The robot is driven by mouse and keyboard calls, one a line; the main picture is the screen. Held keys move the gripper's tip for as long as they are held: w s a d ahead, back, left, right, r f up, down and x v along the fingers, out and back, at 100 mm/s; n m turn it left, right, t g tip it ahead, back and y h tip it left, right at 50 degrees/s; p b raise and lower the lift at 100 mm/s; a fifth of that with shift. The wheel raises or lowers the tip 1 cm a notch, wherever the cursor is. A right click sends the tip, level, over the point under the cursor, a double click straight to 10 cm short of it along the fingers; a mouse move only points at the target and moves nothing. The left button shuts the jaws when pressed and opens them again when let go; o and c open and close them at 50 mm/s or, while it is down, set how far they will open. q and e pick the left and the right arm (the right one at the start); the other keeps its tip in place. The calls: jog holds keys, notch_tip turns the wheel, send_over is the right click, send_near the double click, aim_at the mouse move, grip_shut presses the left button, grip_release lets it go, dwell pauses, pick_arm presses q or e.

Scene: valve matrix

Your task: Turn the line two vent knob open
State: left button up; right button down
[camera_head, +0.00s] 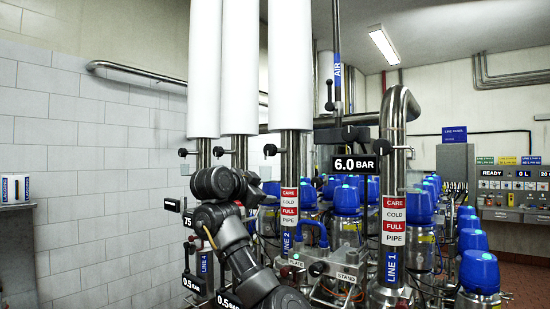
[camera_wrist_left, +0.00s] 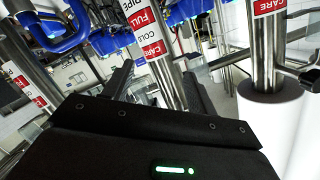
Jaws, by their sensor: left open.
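The line two pipe (camera_head: 290,145) stands upright at centre, with red and white labels and a blue LINE 2 tag. The line two vent knob (camera_head: 270,150) is a small black knob on a short stem at the pipe's left side. My left gripper (camera_head: 257,192) is below the knob, apart from it, partly hidden by my dark arm. In the left wrist view the open fingers (camera_wrist_left: 157,82) point toward a labelled pipe (camera_wrist_left: 150,45); nothing is held. That view is upside down, and a small fitting shows beside the right finger. My right gripper is not in view.
Similar black knobs sit left on the neighbouring pipes (camera_head: 218,151) and (camera_head: 183,152). A 6.0 BAR sign (camera_head: 356,164) and the line one pipe (camera_head: 394,150) stand to the right. Blue-topped valves (camera_head: 347,199) crowd behind. The tiled wall (camera_head: 90,150) is at the left.

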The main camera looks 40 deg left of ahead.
aim_at(268, 150)
pick_arm(q)
jog(key=s+r+m+t+h, duration=0.2)
jog(key=s+r, duration=0.2)
jog(key=r, duration=0.8)
jog(key=w+p, duration=0.2)
jog(key=w, duration=0.1)
jog(key=w+p, duration=0.6)
jog(key=shift+w+a+f, duration=0.1)
jog(key=shift+w+a, duration=0.1)
jog(key=shift+a, duration=0.15)
jog(key=shift+w+f+p, duration=0.15)
jog(key=shift+w+p, duration=0.15)
jog(key=shift+w, duration=0.2)
jog(key=shift+c, duration=0.5)
